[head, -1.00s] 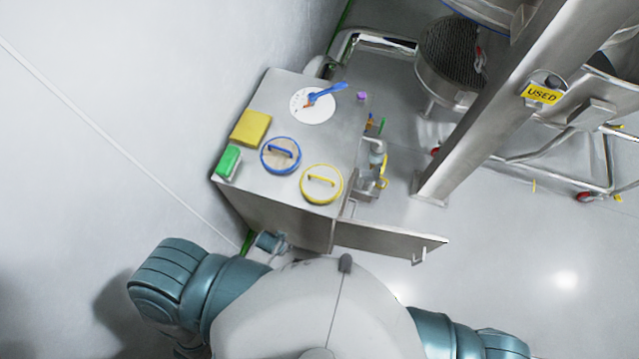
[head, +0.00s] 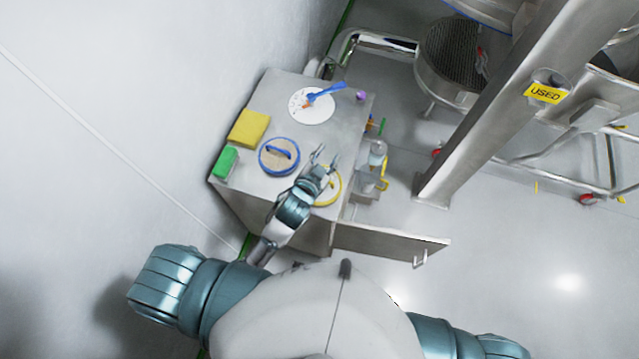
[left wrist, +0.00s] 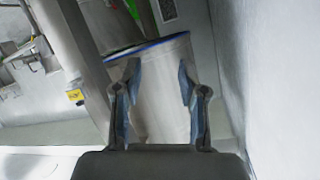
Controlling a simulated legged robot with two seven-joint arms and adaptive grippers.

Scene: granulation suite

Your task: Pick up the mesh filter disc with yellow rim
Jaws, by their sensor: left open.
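The mesh filter disc with yellow rim (head: 338,188) lies on the near right part of the steel cabinet top (head: 262,187). My left gripper (head: 325,158) is over it in the head view and hides much of its mesh and handle. The fingers are open and empty, pointing away from my body. I cannot tell the height of the gripper above the disc. In the left wrist view the open fingers (left wrist: 158,82) show no disc between them. My right gripper is not in view.
A blue-rimmed disc (head: 268,167), a green block (head: 225,162), a yellow pad (head: 249,128) and a white plate (head: 312,105) with a blue tool share the top. An open cabinet door (head: 390,241) juts out to the right. A steel post (head: 490,110) stands to the right.

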